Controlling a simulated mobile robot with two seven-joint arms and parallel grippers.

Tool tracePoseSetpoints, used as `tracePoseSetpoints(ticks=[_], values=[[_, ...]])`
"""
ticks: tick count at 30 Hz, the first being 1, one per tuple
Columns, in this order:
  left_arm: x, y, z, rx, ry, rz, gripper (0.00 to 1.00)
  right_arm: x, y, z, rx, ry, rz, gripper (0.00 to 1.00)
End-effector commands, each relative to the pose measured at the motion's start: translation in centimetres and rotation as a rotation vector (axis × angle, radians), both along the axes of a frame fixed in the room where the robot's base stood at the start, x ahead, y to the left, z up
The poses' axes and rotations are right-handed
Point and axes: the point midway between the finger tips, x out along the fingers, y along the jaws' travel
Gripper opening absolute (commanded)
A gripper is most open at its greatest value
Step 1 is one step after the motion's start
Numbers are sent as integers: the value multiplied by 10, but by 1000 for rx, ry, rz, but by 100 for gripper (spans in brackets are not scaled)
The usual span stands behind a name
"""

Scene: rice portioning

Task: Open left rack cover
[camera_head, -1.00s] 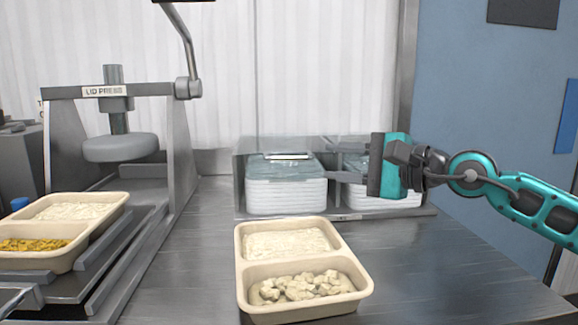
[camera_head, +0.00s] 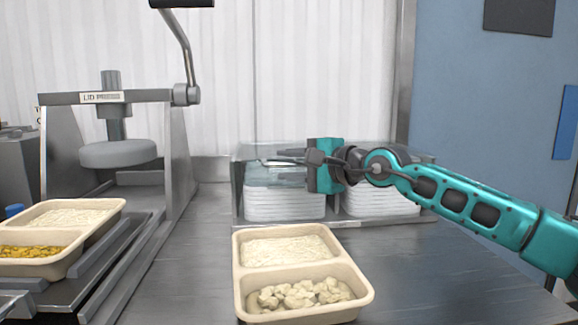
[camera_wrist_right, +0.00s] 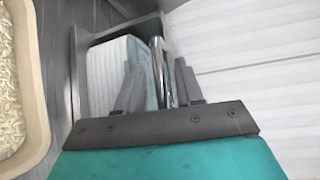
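The rack stands at the back of the table, with a clear left rack cover (camera_head: 248,153) lying closed over a stack of white lids (camera_head: 285,205). A metal bar handle on that cover shows in the right wrist view (camera_wrist_right: 161,68). My right gripper (camera_head: 283,158) reaches in from the right, just above the left cover. In the wrist view its two fingers (camera_wrist_right: 158,88) are apart, one on each side of the bar. I cannot tell whether they touch it. My left gripper is not in view.
A second stack of lids (camera_head: 380,203) sits in the right rack section. A two-compartment tray (camera_head: 237,275) of rice and pale chunks stands in front. The lid press (camera_head: 120,155) and another filled tray (camera_head: 68,240) are at left. The table's right front is clear.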

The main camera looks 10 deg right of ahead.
Motion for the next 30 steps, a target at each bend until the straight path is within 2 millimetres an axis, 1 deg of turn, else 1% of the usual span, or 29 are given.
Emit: tracePoseSetpoints(ticks=[3, 11, 22, 30], values=[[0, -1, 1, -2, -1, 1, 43, 3, 3, 0, 0, 0, 0, 36], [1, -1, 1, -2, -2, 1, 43, 4, 4, 0, 1, 0, 0, 36], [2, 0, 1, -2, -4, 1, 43, 3, 3, -1, 1, 0, 0, 1], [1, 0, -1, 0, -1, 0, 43, 3, 3, -1, 1, 0, 0, 0]])
